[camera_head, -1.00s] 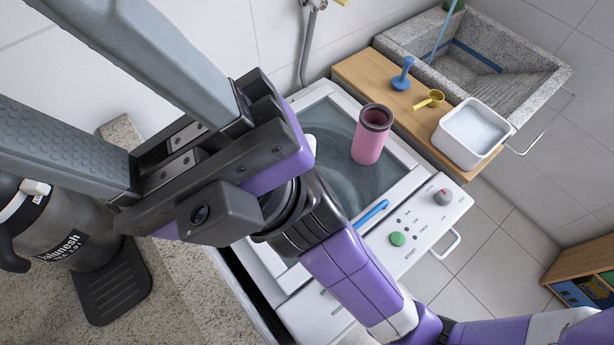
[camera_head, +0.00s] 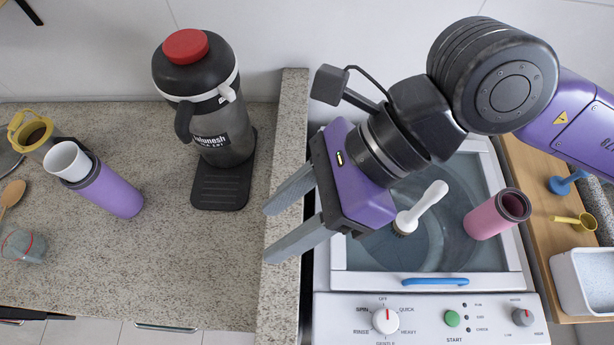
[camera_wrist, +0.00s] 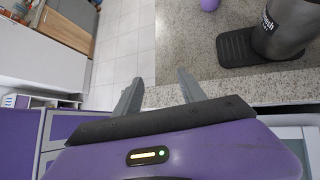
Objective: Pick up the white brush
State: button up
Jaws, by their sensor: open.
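The white brush (camera_head: 426,203) lies on the glass lid of the washing machine in the head view, its dark bristle end toward the lower left and its handle toward the upper right. My gripper (camera_head: 266,233) is open and empty, its grey fingers pointing left over the granite counter's right edge. The brush is just right of the gripper's purple body, apart from the fingers. In the wrist view my open gripper (camera_wrist: 158,90) shows at the counter edge; the brush is not in that view.
A black jug (camera_head: 222,130) with a red cap stands on the counter (camera_head: 150,262). A wooden board (camera_head: 540,215) with small items is at the right. The counter's front middle is clear.

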jog(key=w+d+f+t+h, duration=0.2)
jog(key=w+d+f+h, duration=0.25)
jog(key=d, duration=0.55)
jog(key=m+t+h+p, duration=0.1)
jog(key=t+h, duration=0.1)
jog(key=h, duration=0.2)
send_over(427, 201)
jog(key=shift+w+d+f, duration=0.15)
jog(key=shift+f, duration=0.3)
jog(key=shift+w+d+f, duration=0.15)
jog(key=shift+f, duration=0.25)
jog(key=shift+w+d+f+p, duration=0.1)
jog(key=shift+f+p, duration=0.65)
jog(key=shift+f, duration=1.15)
jog(key=shift+d+f+p, duration=0.1)
jog(key=shift+f+p, duration=0.65)
jog(key=shift+f, duration=1.15)
grip_shut()
